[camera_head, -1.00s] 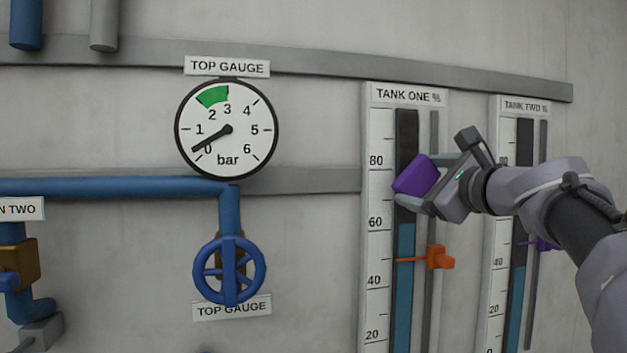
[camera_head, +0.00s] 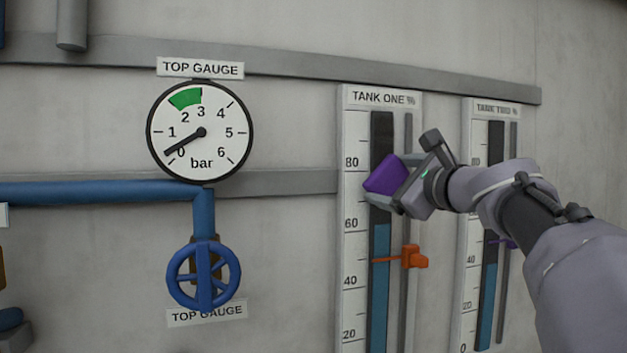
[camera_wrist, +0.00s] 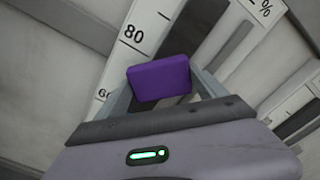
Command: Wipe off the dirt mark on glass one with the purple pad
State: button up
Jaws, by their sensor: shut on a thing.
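The purple pad (camera_head: 385,174) is held in my gripper (camera_head: 395,182), in front of the tank one glass (camera_head: 380,260) between the 60 and 80 marks. The pad also shows in the wrist view (camera_wrist: 159,78), between the two fingers of my gripper (camera_wrist: 160,92). I cannot tell whether the pad touches the glass. No dirt mark shows; the pad and gripper hide part of the glass.
An orange pointer (camera_head: 413,257) sits on the rod right of the tank one glass. The tank two gauge (camera_head: 488,300) stands to the right, partly behind my arm. A round top gauge (camera_head: 200,132) and a blue handwheel (camera_head: 203,275) are on the wall at left.

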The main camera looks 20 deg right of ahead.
aim_at(390, 163)
notch_tip(390, 163, up, 3)
jog(key=shift+s+r+p, duration=0.1)
jog(key=shift+p, duration=1.05)
notch_tip(390, 163, up, 3)
jog(key=p, duration=0.2)
jog(key=shift+p, duration=0.3)
notch_tip(390, 163, up, 6)
jog(key=p, duration=0.5)
jog(key=shift+r+p, duration=0.25)
jog(key=shift+p, duration=0.15)
notch_tip(390, 163, down, 13)
jog(key=b, duration=1.3)
jog(key=shift+f, duration=0.15)
notch_tip(390, 163, up, 13)
jog(key=p, duration=1.2)
jog(key=shift+r, duration=0.2)
jog(key=shift+f, duration=0.15)
jog(key=shift+s+f+b, duration=0.15)
jog(key=shift+s+b, duration=0.1)
jog(key=shift+b, duration=0.2)
jog(key=shift+s+a+b, duration=0.2)
jog(key=shift+s+b, duration=0.5)
jog(key=shift+s, duration=1.7)
